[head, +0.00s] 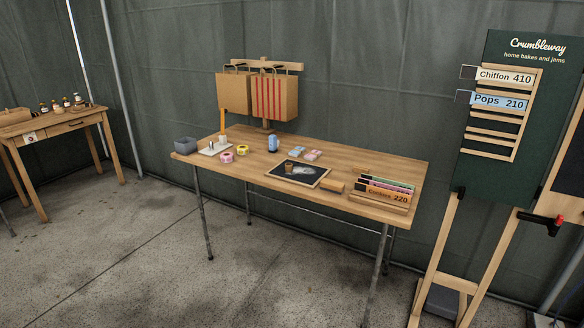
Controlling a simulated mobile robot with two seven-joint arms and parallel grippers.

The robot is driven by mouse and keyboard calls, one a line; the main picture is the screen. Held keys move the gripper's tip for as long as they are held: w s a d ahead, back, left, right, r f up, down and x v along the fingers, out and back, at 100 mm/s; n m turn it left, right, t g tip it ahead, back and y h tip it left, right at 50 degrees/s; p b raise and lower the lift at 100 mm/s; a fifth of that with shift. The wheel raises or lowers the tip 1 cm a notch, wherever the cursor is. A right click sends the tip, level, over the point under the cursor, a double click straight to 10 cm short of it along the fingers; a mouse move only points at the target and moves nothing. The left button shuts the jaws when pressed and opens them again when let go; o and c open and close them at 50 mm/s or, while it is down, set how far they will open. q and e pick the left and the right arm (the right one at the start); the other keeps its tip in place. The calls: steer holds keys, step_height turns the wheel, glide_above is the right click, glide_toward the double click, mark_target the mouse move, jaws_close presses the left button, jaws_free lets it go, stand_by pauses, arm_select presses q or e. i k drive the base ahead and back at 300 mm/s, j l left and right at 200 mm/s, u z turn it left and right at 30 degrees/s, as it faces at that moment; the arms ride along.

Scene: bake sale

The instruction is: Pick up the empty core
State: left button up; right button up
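A long wooden table (210,177) stands in the middle of the head view. A pink tape roll (227,157) and a yellow tape roll (243,150) lie just right of the plate. Neither of my grippers is in view.
A grey bin (185,145) sits at the table's left end. A blue bottle (272,143), a chalkboard (312,180) and a card rack (380,198) are farther right. Paper bags (234,94) hang behind. A signboard (490,165) stands at right. The floor in front is clear.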

mark_target(288, 167)
steer(key=i+j+z, duration=0.1)
steer(key=i+z, duration=0.3)
steer(key=i, duration=0.55)
